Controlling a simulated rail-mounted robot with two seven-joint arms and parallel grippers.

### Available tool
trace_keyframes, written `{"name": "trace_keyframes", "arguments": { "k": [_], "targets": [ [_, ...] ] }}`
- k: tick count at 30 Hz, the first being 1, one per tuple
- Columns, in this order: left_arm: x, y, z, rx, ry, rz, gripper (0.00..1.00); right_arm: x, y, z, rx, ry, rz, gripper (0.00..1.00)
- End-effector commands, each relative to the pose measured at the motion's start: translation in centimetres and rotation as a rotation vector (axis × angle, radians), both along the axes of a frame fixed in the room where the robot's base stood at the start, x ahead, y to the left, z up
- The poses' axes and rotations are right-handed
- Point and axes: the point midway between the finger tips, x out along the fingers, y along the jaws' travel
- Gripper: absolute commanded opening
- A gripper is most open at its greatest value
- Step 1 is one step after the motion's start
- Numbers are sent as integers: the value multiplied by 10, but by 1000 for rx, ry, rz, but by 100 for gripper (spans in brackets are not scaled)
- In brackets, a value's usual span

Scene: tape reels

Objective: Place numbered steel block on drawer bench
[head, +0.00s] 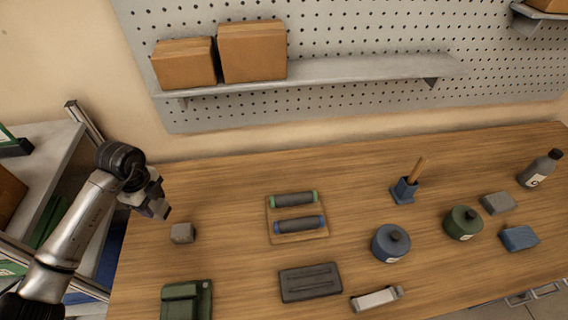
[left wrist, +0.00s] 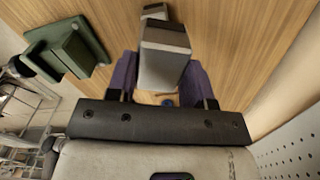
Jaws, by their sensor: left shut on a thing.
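My left gripper (head: 160,207) reaches in over the left end of the drawer bench (head: 235,285). In the left wrist view its two purple fingers (left wrist: 162,85) are shut on a grey steel block (left wrist: 165,62), which looks held above the wood. In the head view the held block is small and mostly hidden by the fingers. A second small grey block (head: 182,232) sits on the bench just right of and below the gripper. It also shows beyond the held block in the left wrist view (left wrist: 155,11). No number is readable on either block. My right gripper is out of view.
A green device (head: 187,300) stands at the bench's front left. A tray with two rollers (head: 297,220), a dark flat block (head: 310,282) and round tins (head: 390,243) lie further right. Bare wood lies between the second block and the roller tray. A shelf unit (head: 50,150) stands left.

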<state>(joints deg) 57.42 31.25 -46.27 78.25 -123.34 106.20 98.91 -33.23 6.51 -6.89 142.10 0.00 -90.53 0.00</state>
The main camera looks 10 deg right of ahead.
Motion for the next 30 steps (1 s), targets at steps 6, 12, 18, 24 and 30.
{"name": "trace_keyframes", "arguments": {
  "k": [6, 12, 18, 24, 30],
  "targets": [
    [2, 7, -16, 0, -1, 267, 13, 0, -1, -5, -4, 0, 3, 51],
    [2, 9, -21, 0, 0, 366, 13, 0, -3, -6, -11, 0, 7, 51],
    [3, 10, -22, 0, -1, 382, 13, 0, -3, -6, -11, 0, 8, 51],
    [-4, 28, -34, 2, 2, 383, 13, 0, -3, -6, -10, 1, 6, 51],
    [-18, 67, -59, 2, 3, 384, 13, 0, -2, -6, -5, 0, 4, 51]
  ]
}}
